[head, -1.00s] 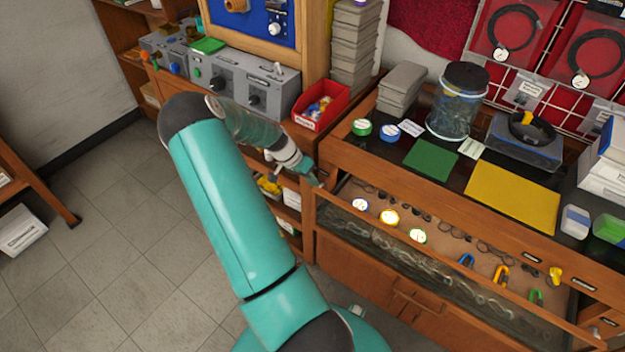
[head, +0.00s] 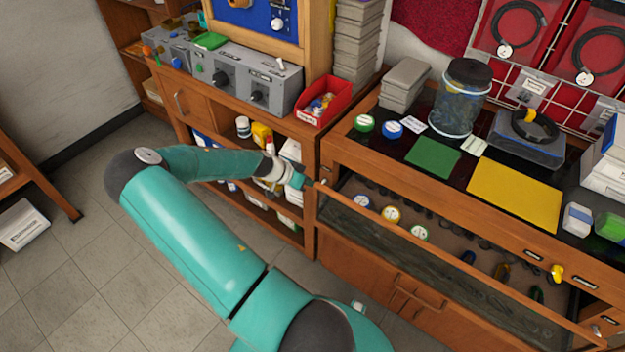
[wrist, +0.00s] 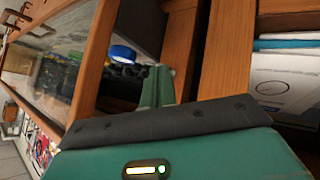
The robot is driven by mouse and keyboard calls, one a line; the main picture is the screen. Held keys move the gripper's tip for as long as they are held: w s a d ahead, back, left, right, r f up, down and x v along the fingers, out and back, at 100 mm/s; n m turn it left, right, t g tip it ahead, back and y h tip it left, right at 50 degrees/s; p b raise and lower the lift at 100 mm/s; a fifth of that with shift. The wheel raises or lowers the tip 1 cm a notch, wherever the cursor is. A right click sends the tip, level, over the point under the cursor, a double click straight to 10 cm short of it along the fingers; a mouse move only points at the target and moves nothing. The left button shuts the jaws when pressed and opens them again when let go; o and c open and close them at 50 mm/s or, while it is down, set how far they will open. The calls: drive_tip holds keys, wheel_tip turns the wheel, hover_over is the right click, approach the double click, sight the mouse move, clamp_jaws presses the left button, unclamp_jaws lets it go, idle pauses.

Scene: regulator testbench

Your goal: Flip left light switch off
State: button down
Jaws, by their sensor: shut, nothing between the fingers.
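My gripper (head: 306,182) is shut and empty at the left end of the wooden display case (head: 400,186), by its front corner post. In the wrist view the closed teal fingers (wrist: 157,88) point at the gap between the case's wooden frame (wrist: 95,62) and the shelf unit's side. I cannot make out the left light switch in either view; it may be hidden by the fingers or too small. The inside of the case looks dim, with several round coloured-lid containers (head: 391,214) in it.
A shelf unit (head: 310,240) with bottles and boxes stands left of the case, with grey instrument boxes (head: 240,80) and a red bin (head: 323,101) on top. A yellow mat (head: 513,196) and a jar (head: 461,97) sit on the case.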

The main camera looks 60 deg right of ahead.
drive_tip(key=shift+f+h, duration=0.25)
drive_tip(key=shift+h, duration=0.15)
drive_tip(key=shift+r, duration=0.1)
drive_tip(key=shift+r, duration=0.7)
drive_tip(key=shift+w+a, duration=0.1)
